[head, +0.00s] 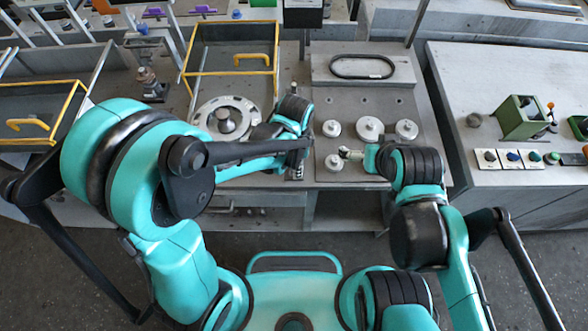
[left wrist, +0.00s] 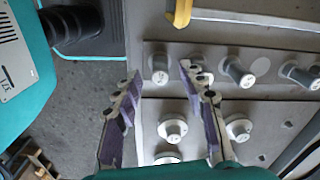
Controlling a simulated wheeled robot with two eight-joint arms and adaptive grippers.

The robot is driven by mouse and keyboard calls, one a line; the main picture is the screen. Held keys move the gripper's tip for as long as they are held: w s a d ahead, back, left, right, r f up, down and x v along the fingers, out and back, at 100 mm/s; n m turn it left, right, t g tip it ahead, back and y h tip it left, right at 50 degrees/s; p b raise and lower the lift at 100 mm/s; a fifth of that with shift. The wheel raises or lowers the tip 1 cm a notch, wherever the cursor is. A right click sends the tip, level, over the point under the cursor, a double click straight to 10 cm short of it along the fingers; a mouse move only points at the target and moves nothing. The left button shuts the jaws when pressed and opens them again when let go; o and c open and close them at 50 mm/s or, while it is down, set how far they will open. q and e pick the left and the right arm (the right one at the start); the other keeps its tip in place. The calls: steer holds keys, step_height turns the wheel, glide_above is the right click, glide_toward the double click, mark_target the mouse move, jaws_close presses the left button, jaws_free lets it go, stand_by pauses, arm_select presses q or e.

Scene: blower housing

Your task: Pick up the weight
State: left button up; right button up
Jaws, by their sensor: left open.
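Several pale round weights with central knobs sit on the grey worktop: a left one (head: 331,128), a middle one (head: 369,129), a right one (head: 406,129) and a nearer one (head: 333,162). My left gripper (head: 296,168) is left of the nearer weight, mostly hidden by its own arm. In the left wrist view it is open and empty (left wrist: 161,72), with a small grey knob (left wrist: 160,66) beyond, between its fingertips. Disc-shaped weights (left wrist: 173,130) show between and beside its fingers. My right gripper (head: 350,154) is just right of the nearer weight; its fingers are too small to read.
A yellow-edged tray (head: 230,22) with a handle stands behind the left arm. A large metal disc (head: 226,117) lies by the left arm. A black oval ring (head: 362,66) is behind the weights. A right bench (head: 510,100) holds a green device (head: 521,117).

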arm_select(q)
step_height(320, 180, down, 2)
steer(key=shift+f, duration=0.1)
steer(key=shift+c, duration=0.3)
jaws_close()
